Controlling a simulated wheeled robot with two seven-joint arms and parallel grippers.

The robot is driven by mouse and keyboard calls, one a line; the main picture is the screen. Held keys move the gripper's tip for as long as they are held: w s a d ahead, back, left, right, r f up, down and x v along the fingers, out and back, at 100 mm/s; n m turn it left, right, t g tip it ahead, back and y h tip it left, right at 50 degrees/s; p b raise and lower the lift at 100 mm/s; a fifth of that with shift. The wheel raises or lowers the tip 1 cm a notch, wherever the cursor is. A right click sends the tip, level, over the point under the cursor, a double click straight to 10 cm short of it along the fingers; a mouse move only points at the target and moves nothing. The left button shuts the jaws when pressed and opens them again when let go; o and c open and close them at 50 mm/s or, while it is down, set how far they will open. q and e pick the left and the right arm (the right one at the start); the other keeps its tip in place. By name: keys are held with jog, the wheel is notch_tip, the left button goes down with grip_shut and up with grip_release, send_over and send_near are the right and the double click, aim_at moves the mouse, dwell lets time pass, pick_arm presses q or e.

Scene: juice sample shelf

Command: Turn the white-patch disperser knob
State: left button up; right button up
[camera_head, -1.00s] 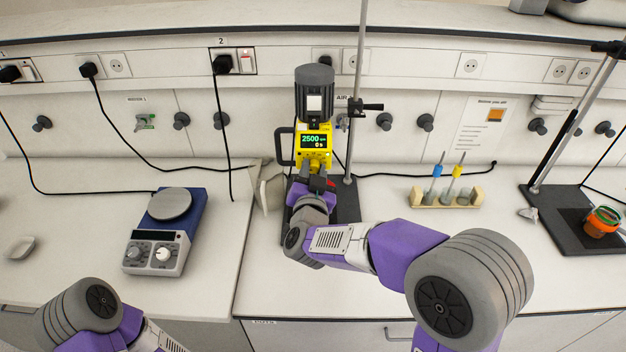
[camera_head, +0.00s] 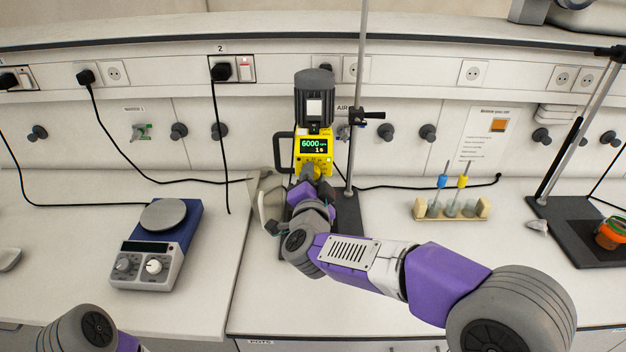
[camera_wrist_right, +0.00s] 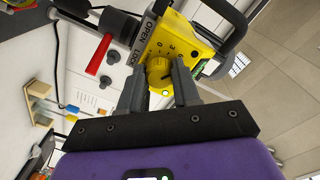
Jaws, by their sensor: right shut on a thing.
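The disperser has a grey motor (camera_head: 314,96) with a white patch on its front and a yellow control box (camera_head: 327,146) below. Its green display (camera_head: 313,146) reads 6000 and 1 s. My right gripper (camera_head: 310,177) is at the lower front of the yellow box, where my own wrist hides much of the knob. In the right wrist view, the yellow knob (camera_wrist_right: 159,71) sits between the two dark fingers of the right gripper (camera_wrist_right: 162,84), which is shut on it. Scale marks show beside the knob. Only a link of my left arm shows at the bottom left; its gripper is out of view.
A hotplate stirrer (camera_head: 148,262) stands at left. A vertical rod (camera_head: 356,100) with a clamp is close beside the disperser. A wooden rack (camera_head: 421,209) with blue and yellow tools stands at right, beside a second stand (camera_head: 576,235). Open bench lies in front of the rack.

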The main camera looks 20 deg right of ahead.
dwell(0.3)
jog(key=o, duration=1.1)
jog(key=shift+c, duration=0.2)
jog(key=v, duration=0.7)
jog(key=shift+s, duration=0.35)
jog(key=shift+p, duration=0.3)
